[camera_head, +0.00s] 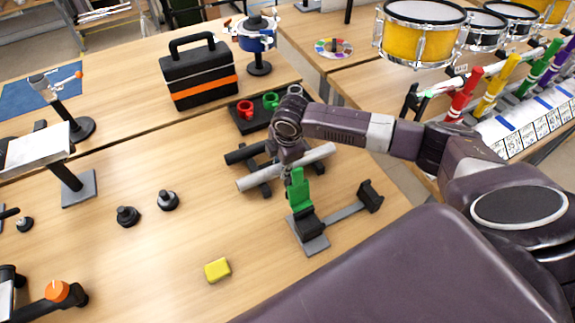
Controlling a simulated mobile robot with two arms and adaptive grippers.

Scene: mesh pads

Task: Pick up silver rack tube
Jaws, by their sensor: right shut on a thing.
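The silver rack tube (317,156) is a light grey cylinder lying slantwise near the middle of the table. My right gripper (285,168) comes down over its middle from above and is shut on it. The fingers hide the tube's centre, and both ends stick out to the sides. The tube is at or just above its dark rack (262,178); I cannot tell whether they touch. A black tube (243,153) lies behind it, partly hidden by my gripper. My left gripper is not in view.
A green clamp on a grey stand (309,236) is close in front of the tube. A dark tray with red and green rings (246,110) is behind. A yellow block (217,269) and black knobs (128,215) lie left; the table between is clear.

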